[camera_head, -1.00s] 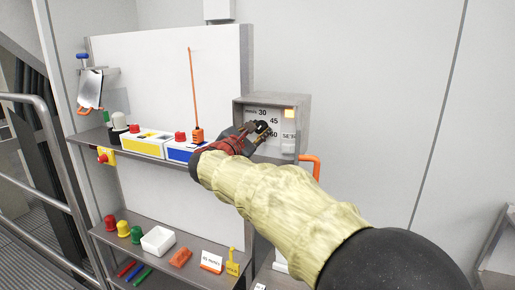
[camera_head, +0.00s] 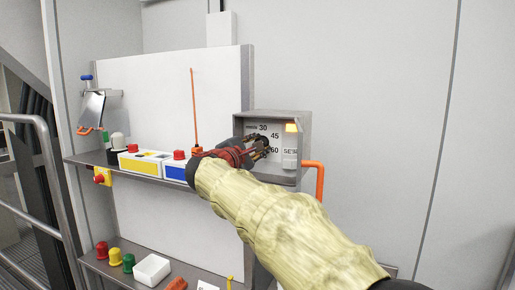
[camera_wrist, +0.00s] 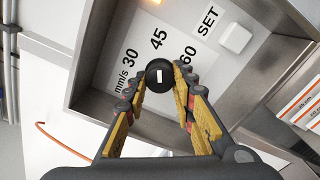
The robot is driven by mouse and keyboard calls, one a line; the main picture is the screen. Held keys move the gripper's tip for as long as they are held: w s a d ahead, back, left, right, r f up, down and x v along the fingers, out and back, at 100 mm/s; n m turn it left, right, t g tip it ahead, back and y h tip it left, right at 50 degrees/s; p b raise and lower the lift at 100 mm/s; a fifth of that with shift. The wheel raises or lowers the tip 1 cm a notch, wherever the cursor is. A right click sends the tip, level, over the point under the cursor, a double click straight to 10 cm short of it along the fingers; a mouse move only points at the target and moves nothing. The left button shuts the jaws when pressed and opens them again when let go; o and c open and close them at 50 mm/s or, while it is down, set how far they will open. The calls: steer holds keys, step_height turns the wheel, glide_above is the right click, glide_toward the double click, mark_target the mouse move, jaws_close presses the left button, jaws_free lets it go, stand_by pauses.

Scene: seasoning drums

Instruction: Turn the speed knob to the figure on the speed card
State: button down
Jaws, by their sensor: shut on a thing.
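The black round speed knob (camera_wrist: 159,76) sits on a panel inside a grey box (camera_head: 306,118) on the wall. Around it are the figures 30, 45 and 60, with "mm/s" beside the 30. A short white mark on the knob points roughly toward the 45 (camera_wrist: 158,38) in the wrist view. My gripper (camera_wrist: 159,82) is shut on the knob, one finger on each side; it also shows in the head view (camera_head: 262,147), covering much of the knob. A white card (camera_head: 208,287) at the bottom edge of the head view is cut off, its figure unreadable.
A white button (camera_wrist: 235,38) marked SET sits beside the 60. An amber lamp (camera_head: 291,127) is in the box's upper corner. An orange pipe (camera_head: 320,178) runs just right of the box. Boxes with red knobs (camera_head: 178,168) stand on the shelf to the left.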

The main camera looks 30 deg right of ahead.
steer(key=c, duration=1.5)
jaws_free()
steer(key=v, duration=1.2)
